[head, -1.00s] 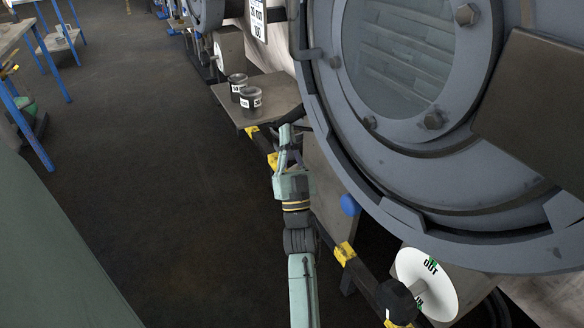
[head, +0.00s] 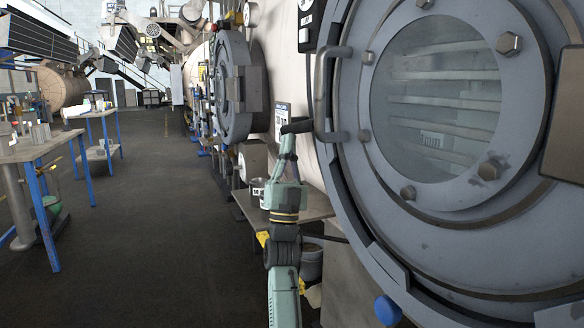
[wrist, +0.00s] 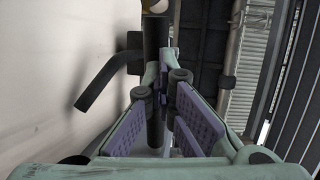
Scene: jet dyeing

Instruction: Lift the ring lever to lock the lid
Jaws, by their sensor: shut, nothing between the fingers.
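The round grey lid (head: 365,160) with its glass window fills the right of the head view. A bent grey bar (head: 320,95), which looks like the ring lever, stands upright at the lid's left rim. My gripper (head: 290,135) is just left of and below this bar in the picture. I cannot tell whether they touch. In the wrist view my gripper (wrist: 166,82) is shut with nothing held. A dark upright bar (wrist: 155,38) shows just beyond the fingertips, with a bent dark arm (wrist: 100,80) to its left. I cannot tell which part of the lever these are.
A small shelf (head: 310,205) with a labelled pot (head: 258,190) lies below my gripper. A blue knob (head: 387,310) sticks out below the lid. Blue-legged tables (head: 45,150) stand at the left. The dark floor (head: 150,230) between is open.

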